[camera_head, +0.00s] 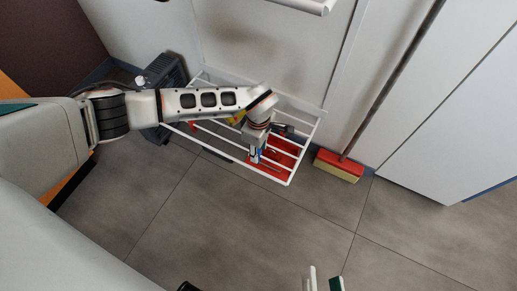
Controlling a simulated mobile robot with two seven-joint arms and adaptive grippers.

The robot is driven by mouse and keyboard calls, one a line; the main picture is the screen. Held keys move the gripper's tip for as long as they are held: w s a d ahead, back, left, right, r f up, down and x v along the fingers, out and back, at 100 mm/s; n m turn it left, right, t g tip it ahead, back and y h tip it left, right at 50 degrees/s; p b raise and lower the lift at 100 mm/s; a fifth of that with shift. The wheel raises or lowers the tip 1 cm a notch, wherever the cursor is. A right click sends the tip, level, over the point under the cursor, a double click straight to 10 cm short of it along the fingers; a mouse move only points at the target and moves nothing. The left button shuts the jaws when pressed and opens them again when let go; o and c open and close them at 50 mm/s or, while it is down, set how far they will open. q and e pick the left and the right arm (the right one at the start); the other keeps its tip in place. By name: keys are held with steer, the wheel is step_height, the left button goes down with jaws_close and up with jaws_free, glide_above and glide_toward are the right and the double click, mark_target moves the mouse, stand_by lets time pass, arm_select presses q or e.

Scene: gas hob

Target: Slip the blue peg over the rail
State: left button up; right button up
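A white wire rack (289,181) with several rails stands low beside the white cabinet. My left gripper (255,154) points down at the rack's front right part, over the rails. A small blue piece (258,153), which looks like the blue peg, shows at its fingertips. It is too small to tell whether the fingers are closed on it, or whether it touches or straddles a rail. My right gripper (323,282) shows only in part at the bottom edge, its two fingers apart with nothing between them.
Red items (281,158) lie inside the rack. The tiled floor (225,225) in front is clear.

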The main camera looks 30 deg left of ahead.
arm_select(q)
step_height(320, 180, up, 12)
stand_by(0.6)
